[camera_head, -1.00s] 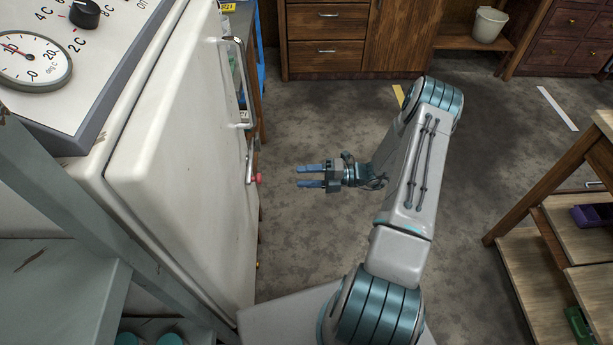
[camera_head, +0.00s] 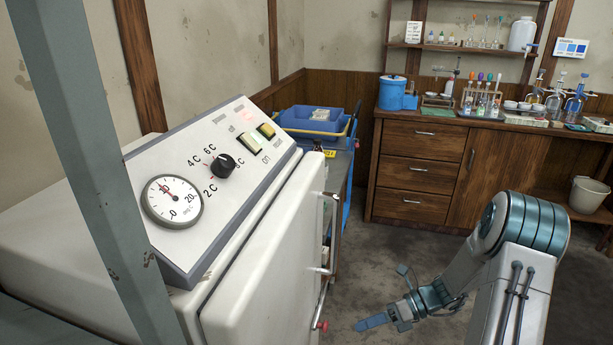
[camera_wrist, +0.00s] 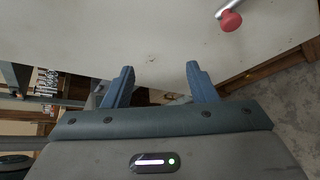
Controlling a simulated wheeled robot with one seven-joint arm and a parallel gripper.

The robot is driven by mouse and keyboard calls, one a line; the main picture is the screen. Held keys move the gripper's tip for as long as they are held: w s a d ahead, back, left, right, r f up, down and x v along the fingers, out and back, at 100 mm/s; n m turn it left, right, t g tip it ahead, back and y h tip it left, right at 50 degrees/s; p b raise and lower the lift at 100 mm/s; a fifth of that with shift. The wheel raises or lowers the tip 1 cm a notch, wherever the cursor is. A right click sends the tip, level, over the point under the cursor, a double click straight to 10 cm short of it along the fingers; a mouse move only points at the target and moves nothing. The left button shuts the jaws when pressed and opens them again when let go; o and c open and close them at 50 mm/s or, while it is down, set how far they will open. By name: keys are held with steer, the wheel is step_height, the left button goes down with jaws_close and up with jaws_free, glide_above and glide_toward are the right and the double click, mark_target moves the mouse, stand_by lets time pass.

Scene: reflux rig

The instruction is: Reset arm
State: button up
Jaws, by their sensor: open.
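My gripper (camera_head: 374,322) is low at the bottom of the head view, in front of the white refrigerator's door (camera_head: 268,262). It points left toward the door. In the wrist view, my gripper (camera_wrist: 160,86) shows its two blue fingers apart with nothing between them. The white door surface (camera_wrist: 110,30) fills the upper part of that view. A red knob (camera_wrist: 231,21) on a metal handle is at the upper right there. The knob also shows in the head view (camera_head: 321,325), left of the fingers with a gap. The door looks shut.
The refrigerator's sloped panel (camera_head: 228,160) carries a dial and switches. A blue tray (camera_head: 312,119) is on a trolley behind it. A wooden cabinet (camera_head: 418,172) with glassware on top stands at the back, with a white bucket (camera_head: 588,194) at right. Open floor lies between.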

steer(key=s+r+n+t+h+p, duration=0.1)
steer(key=s+r+n+h, duration=0.3)
steer(key=r+n, duration=0.5)
steer(key=s+r+n+t+h+p, duration=0.1)
steer(key=s+r+n+h+p, duration=0.3)
steer(key=s+r+n, duration=0.3)
steer(key=s+r+n+t+h+p, duration=0.2)
steer(key=s+r+n+h, duration=0.3)
steer(key=r+n, duration=0.6)
steer(key=shift+s+r, duration=0.3)
steer(key=shift+s, duration=0.05)
